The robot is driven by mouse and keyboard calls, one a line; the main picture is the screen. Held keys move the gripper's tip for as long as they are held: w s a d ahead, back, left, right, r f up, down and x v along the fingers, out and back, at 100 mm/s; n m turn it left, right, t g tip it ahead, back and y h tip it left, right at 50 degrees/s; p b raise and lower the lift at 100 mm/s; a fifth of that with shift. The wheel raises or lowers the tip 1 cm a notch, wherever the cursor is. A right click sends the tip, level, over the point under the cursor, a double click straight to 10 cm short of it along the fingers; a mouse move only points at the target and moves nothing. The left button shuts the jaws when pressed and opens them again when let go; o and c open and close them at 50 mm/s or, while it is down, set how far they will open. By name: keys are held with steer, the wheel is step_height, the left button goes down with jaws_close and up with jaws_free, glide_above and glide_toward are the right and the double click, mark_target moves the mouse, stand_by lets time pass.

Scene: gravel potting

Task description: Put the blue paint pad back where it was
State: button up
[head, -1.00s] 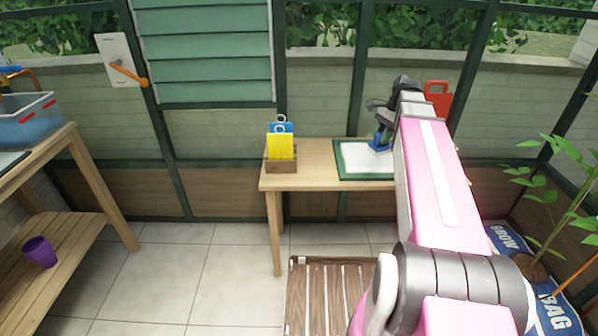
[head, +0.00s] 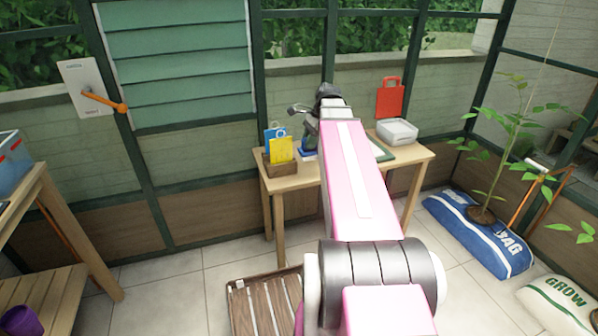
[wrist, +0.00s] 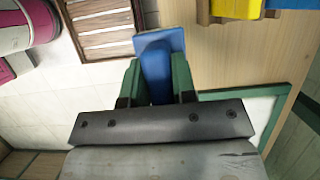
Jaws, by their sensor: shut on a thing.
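My gripper (wrist: 157,78) is shut on the blue paint pad (wrist: 157,55), its green fingers on either side of the handle. In the head view, the pad (head: 308,150) shows just left of my pink arm, close to the right side of the small wooden holder (head: 281,167). The holder stands at the table's left end with a yellow piece (head: 282,150) and a blue piece behind it standing in it. In the wrist view, the holder's yellow piece (wrist: 236,8) shows at top right, apart from the pad.
A white mat with a green border (wrist: 240,100) lies on the table (head: 415,160), partly hidden by my arm. A white box (head: 397,131) and a red clipboard-like thing (head: 390,99) stand at the right end. A slatted wooden crate (head: 262,304) is on the floor.

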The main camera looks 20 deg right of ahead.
steer(key=shift+w+a, duration=0.1)
steer(key=shift+a, duration=0.05)
steer(key=shift+w+d+f, duration=1)
steer(key=shift+w+f, duration=0.55)
steer(key=shift+f, duration=0.3)
steer(key=shift+w+d+f, duration=1.05)
steer(key=shift+w+f, duration=0.55)
steer(key=shift+f, duration=0.2)
steer(key=shift+w+d+f, duration=1)
steer(key=shift+w+f, duration=0.55)
steer(key=shift+f, duration=0.3)
steer(key=shift+f, duration=0.15)
steer(key=o, duration=0.9)
steer(key=v, duration=1.2)
